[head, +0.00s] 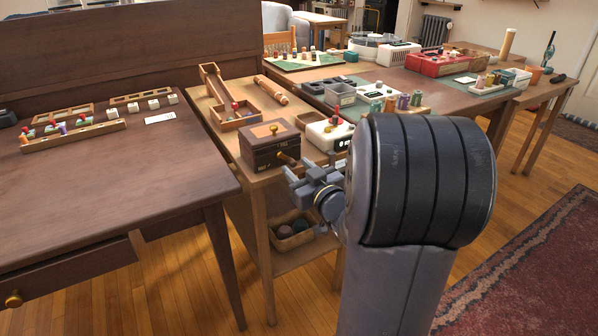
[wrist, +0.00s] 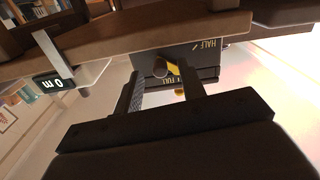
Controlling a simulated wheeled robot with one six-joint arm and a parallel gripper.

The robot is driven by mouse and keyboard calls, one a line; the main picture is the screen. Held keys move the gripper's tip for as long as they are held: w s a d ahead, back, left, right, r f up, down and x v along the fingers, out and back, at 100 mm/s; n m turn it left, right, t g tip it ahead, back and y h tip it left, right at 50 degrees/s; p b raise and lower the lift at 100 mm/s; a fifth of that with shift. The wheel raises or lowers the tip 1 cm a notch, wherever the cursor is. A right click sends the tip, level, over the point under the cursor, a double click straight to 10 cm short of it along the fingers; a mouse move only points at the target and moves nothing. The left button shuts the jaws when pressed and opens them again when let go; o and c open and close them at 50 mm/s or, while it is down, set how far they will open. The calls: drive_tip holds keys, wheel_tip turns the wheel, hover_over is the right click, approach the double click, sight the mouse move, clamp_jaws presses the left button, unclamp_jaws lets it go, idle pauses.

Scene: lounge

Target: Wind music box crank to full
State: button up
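The music box (head: 262,152) is a dark wooden box with a brass lid knob, standing at the front of the small side table. Its crank (head: 286,158), a dark handle on a brass arm, sticks out of the side facing my gripper (head: 297,180). In the wrist view, tilted and nearly upside down, the box side (wrist: 200,55) shows the marks HALF and FULL. The brass crank arm (wrist: 173,68) points near FULL, with the round dark handle beside it. My gripper (wrist: 160,78) is open, its fingers apart around the handle's line of sight; contact cannot be told.
A wooden tray (head: 228,108) and a wooden roller (head: 271,90) lie behind. A dark desk (head: 110,190) is at the left. Floor is clear at the right.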

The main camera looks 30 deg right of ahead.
drive_tip(key=shift+c, duration=0.3)
clamp_jaws()
idle(0.4)
drive_tip(key=m+p, duration=0.1)
drive_tip(key=m, duration=0.1)
drive_tip(key=m+p, duration=0.1)
drive_tip(key=m, duration=0.1)
drive_tip(key=shift+a+f, duration=0.2)
drive_tip(key=shift+a, duration=0.15)
drive_tip(key=a+m+p, duration=0.1)
drive_tip(key=m+p, duration=0.1)
drive_tip(key=m, duration=0.3)
drive_tip(key=a+m+p, duration=0.1)
drive_tip(key=m+p, duration=0.1)
drive_tip(key=m, duration=0.3)
drive_tip(key=a+m+p, duration=0.1)
drive_tip(key=m+p, duration=0.1)
drive_tip(key=m, duration=0.4)
drive_tip(key=shift+a+r, duration=0.25)
drive_tip(key=shift+a, duration=0.05)
